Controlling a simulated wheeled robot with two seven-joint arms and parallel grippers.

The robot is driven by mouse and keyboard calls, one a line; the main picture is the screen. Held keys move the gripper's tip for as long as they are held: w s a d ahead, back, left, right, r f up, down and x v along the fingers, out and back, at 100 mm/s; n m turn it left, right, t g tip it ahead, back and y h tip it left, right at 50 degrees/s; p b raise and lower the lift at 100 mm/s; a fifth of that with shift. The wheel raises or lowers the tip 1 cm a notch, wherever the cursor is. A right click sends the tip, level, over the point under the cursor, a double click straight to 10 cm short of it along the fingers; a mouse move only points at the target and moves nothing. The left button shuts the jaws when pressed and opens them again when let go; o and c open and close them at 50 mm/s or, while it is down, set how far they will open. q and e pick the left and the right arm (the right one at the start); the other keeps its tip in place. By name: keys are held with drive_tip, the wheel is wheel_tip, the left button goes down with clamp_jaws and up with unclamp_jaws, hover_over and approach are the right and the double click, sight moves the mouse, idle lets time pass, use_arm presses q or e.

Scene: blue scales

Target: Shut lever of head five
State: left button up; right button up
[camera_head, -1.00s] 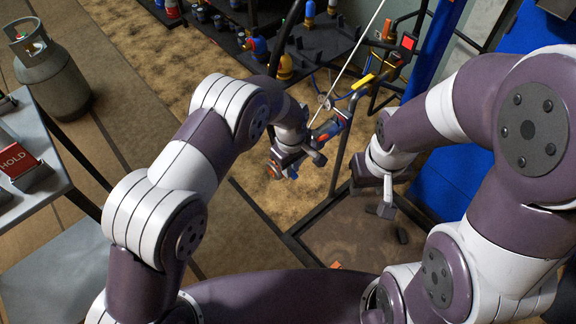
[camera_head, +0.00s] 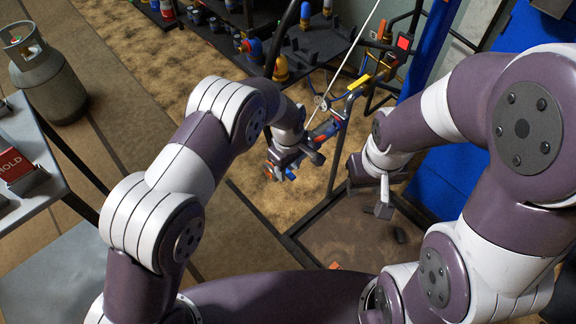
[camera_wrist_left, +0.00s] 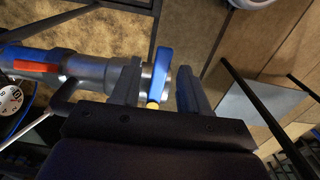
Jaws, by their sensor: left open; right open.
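The filling head (camera_wrist_left: 90,70) is a grey metal cylinder with an orange-red patch, lying across the left of the left wrist view. A blue lever (camera_wrist_left: 161,72) stands at its right end. My left gripper (camera_wrist_left: 160,90) is open, its two fingers on either side of the blue lever; whether either touches it I cannot tell. In the head view, the head with blue and red parts (camera_head: 325,130) shows beside my left gripper (camera_head: 292,165). My right gripper (camera_head: 382,210) is open and empty to the right, over the dark platform. No head number is readable.
A round gauge (camera_wrist_left: 11,98) sits at the left edge of the left wrist view. A grey gas cylinder (camera_head: 45,75) and a table (camera_head: 30,130) with a red HOLD sign (camera_head: 14,165) stand at the left. A dark bench (camera_head: 310,45) with fittings is behind.

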sight(288, 172)
use_arm(q)
wheel_tip(288, 172, up, 13)
drive_tip(key=p, duration=0.1)
drive_tip(key=shift+f, duration=0.15)
idle(0.3)
